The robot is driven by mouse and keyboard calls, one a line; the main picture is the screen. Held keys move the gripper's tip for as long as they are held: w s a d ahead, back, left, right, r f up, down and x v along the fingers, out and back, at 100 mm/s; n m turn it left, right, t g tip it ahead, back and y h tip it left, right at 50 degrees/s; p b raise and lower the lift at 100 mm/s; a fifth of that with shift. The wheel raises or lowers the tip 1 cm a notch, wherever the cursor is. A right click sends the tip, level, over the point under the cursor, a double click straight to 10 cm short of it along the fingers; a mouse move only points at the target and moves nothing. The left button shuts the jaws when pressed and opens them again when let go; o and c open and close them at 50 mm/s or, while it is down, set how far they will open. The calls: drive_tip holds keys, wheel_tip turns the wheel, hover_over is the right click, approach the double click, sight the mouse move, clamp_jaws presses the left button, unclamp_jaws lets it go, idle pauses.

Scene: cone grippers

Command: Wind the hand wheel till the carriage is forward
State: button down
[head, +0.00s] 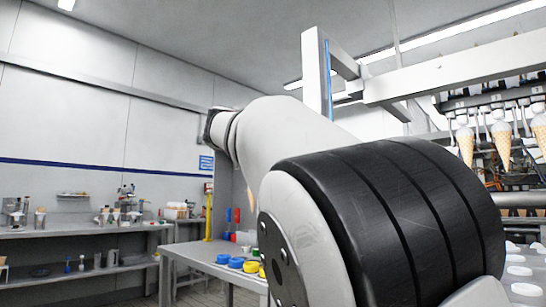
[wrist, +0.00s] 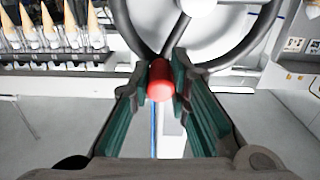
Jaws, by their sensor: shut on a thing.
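The hand wheel (wrist: 243,50) shows in the upper part of the wrist view, a dark rim with spokes and a pale hub (wrist: 199,6). A red knob (wrist: 160,80) stands at the bottom of its rim. My gripper (wrist: 161,84) is shut on the red knob, one finger on each side of it. In the head view my own arm fills the middle and right and hides my gripper and the wheel. I cannot make out the carriage for certain in either view.
In the head view, cones (head: 466,145) hang from a machine at the right. A table (head: 190,254) with blue and yellow items is left of my arm. A shelf (head: 75,232) lines the far wall.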

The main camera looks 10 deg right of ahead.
drive_tip(key=shift+d+f, duration=0.1)
idle(0.4)
drive_tip(key=c, duration=1.5)
unclamp_jaws()
drive_tip(key=shift+v, duration=3.8)
